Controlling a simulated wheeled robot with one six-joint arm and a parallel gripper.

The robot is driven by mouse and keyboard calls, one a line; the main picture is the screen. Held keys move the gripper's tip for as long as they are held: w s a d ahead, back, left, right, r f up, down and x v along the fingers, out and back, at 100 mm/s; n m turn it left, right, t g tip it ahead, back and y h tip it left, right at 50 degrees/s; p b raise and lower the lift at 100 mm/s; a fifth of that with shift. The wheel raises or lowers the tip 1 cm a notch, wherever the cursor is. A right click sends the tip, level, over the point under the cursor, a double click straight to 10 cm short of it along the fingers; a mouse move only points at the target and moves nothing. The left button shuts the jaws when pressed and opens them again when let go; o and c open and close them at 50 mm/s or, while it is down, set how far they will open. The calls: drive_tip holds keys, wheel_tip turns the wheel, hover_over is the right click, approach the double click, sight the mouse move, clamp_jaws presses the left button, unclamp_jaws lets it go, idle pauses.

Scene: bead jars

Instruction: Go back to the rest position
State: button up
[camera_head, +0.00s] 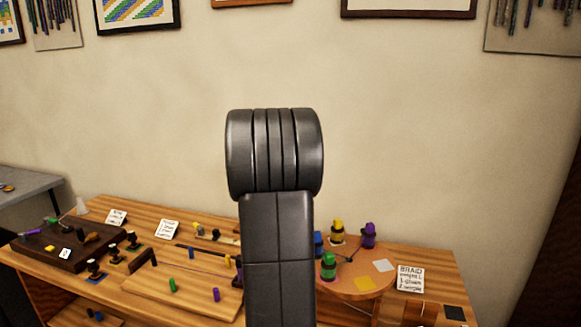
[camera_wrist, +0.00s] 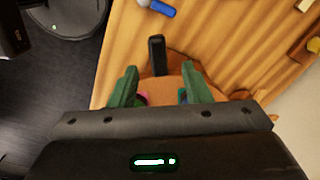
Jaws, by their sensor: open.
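My gripper (camera_wrist: 160,72) shows in the wrist view as two green fingers, spread apart above the round orange board (camera_wrist: 170,86). I see nothing held between them; small pink and purple bits show beside the fingers. In the head view my arm stands upright in the middle and hides the gripper. The round board (camera_head: 340,291) carries a green jar (camera_head: 328,266), a yellow jar (camera_head: 338,231), a purple jar (camera_head: 368,235) and a blue jar (camera_head: 318,243), partly covered by my arm.
A wooden table (camera_head: 150,213) runs along the wall. A dark tray (camera_head: 70,259) with tools is at left, and a board (camera_head: 190,293) with coloured pegs is left of my arm. A BRAID card (camera_head: 410,279) stands at right. A blue-and-white piece (camera_wrist: 157,8) lies on the table.

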wheel_tip(320, 180, down, 6)
drive_tip(key=shift+r, duration=0.15)
drive_tip(key=shift+r, duration=0.15)
idle(0.3)
wheel_tip(320, 180, up, 13)
wheel_tip(320, 180, down, 14)
drive_tip(key=shift+s+r, duration=0.1)
drive_tip(key=shift+r, duration=0.1)
drive_tip(key=shift+s+d+r+n, duration=0.15)
drive_tip(key=shift+s+d+n, duration=0.05)
drive_tip(key=shift+s+n, duration=0.35)
drive_tip(key=shift+s, duration=0.1)
